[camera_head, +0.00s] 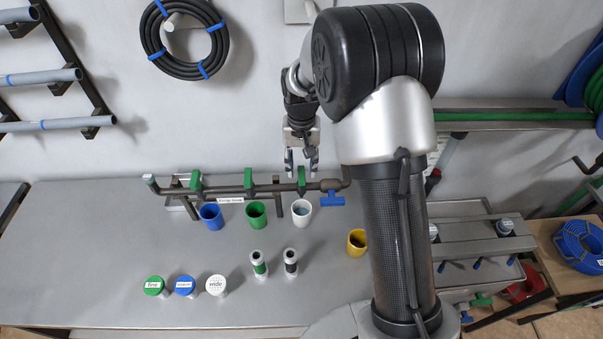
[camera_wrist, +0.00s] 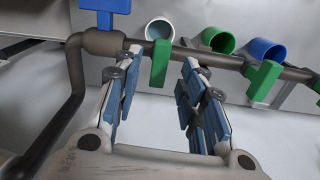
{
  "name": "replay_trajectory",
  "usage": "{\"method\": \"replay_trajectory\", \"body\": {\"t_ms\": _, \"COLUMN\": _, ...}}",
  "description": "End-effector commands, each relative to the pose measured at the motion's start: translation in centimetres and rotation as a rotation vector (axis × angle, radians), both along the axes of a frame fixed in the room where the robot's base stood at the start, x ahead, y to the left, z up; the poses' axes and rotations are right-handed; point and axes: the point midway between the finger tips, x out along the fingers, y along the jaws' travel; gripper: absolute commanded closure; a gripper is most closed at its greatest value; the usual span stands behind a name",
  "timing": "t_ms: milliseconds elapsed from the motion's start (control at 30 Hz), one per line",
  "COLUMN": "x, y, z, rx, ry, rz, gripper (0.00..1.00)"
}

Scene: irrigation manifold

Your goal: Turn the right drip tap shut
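The right drip tap (camera_head: 301,175) is a green handle on a brown-grey manifold pipe (camera_head: 225,191), standing crosswise to the pipe above a white cup (camera_head: 301,218). In the wrist view the tap handle (camera_wrist: 161,63) lies between my two fingertips, with a visible gap on each side. My gripper (camera_head: 301,160) is open, pointing down at the tap from above; it also shows in the wrist view (camera_wrist: 160,70). The middle tap (camera_head: 248,180) and left tap (camera_head: 196,181) are similar green handles. No contact with the right tap shows.
A blue valve handle (camera_head: 332,199) sits close right of the right tap. A green cup (camera_head: 257,221) and blue cup (camera_head: 210,222) stand left of the white cup, a yellow cup (camera_head: 357,246) to the right. Round labelled lids (camera_head: 185,286) lie on the bench front.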

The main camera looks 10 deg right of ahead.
Motion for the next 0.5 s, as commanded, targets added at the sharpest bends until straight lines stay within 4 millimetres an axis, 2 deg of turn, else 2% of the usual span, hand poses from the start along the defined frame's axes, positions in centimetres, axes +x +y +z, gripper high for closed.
{"method": "replay_trajectory", "body": {"t_ms": 33, "x": 0.1, "y": 0.0, "z": 1.3, "rx": 0.0, "ry": -0.005, "rz": 0.0, "gripper": 0.62}}
{"method": "replay_trajectory", "body": {"t_ms": 200, "x": 0.1, "y": 0.0, "z": 4.6, "rx": 0.0, "ry": -0.003, "rz": -0.001, "gripper": 0.62}}
{"method": "replay_trajectory", "body": {"t_ms": 333, "x": 0.0, "y": 0.0, "z": 6.2, "rx": 0.0, "ry": -0.001, "rz": -0.001, "gripper": 0.62}}
{"method": "replay_trajectory", "body": {"t_ms": 500, "x": 0.0, "y": 0.0, "z": 7.0, "rx": 0.0, "ry": 0.001, "rz": -0.001, "gripper": 0.62}}
